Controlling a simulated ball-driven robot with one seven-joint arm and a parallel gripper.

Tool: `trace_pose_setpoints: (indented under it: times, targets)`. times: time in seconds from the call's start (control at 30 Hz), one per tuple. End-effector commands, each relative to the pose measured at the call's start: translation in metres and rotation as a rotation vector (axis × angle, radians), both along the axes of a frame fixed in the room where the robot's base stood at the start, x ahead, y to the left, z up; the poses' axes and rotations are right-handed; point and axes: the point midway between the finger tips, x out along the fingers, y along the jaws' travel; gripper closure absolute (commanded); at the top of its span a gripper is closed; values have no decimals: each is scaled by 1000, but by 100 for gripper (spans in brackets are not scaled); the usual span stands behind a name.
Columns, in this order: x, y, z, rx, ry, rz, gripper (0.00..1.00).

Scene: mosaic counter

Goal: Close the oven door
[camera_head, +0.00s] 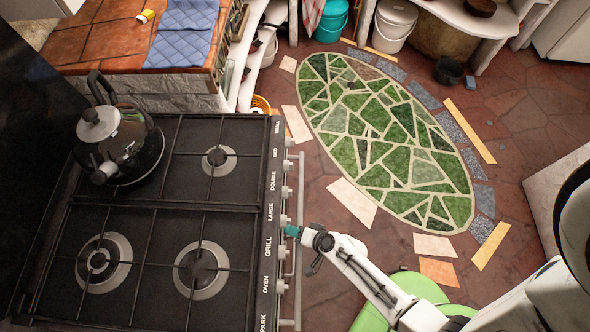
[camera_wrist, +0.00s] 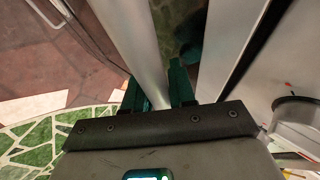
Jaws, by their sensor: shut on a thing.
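The oven stands at the left in the head view, its black hob (camera_head: 140,225) seen from above. A pale handle bar (camera_head: 299,190) runs along its front, beside the row of knobs. My gripper (camera_head: 291,231) is at this front edge, its teal fingers partly hidden. In the wrist view a silver handle bar (camera_wrist: 135,40) passes between the teal fingers of my gripper (camera_wrist: 157,88), which is shut on it. A light panel (camera_wrist: 225,45), which looks like the oven door, lies just right of the bar, with a dark strip beside it. I cannot tell how far the door stands open.
A black kettle (camera_head: 118,145) stands on the hob's back left. A tiled counter (camera_head: 110,40) with a blue cloth (camera_head: 186,35) adjoins the oven. The floor with a green mosaic oval (camera_head: 385,140) is clear. Buckets stand at the far wall.

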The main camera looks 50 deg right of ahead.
Motion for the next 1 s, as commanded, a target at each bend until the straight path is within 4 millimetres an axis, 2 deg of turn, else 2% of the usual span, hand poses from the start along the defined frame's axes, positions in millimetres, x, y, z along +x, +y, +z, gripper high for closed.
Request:
trace_pose_setpoints:
  times: [0.07,0.1,0.3,0.83,1.0]
  targets:
    - [-2,2,-3,5,5,2,100]
    - [-2,2,-3,5,5,2,72]
    - [-1,2,-2,5,4,2,55]
    - [0,2,1,3,-1,4,55]
    - [-10,1,8,4,0,3,55]
